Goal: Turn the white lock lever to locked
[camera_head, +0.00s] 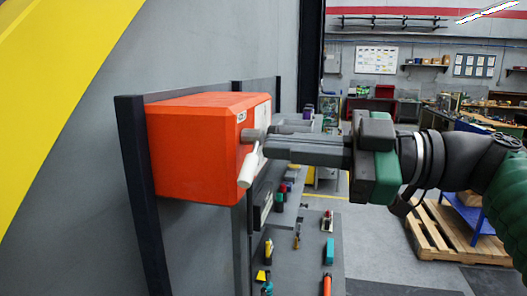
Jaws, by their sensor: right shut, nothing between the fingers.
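The orange valve actuator box (192,150) is fixed on a dark frame at the centre left. The white lock lever (250,168) hangs from a grey shaft (252,134) on the box's right face and slants down to the left. My right gripper (272,149) comes in from the right with its fingers shut and empty. Its fingertips are right beside the lever's upper part in the picture; I cannot tell whether they touch it. The fingers hide part of the box's right face. My left gripper is not in view.
Below and behind the gripper, a grey bench (310,262) holds several hand tools. A wooden pallet (455,240) lies on the floor at the right. The space below the gripper's arm looks open.

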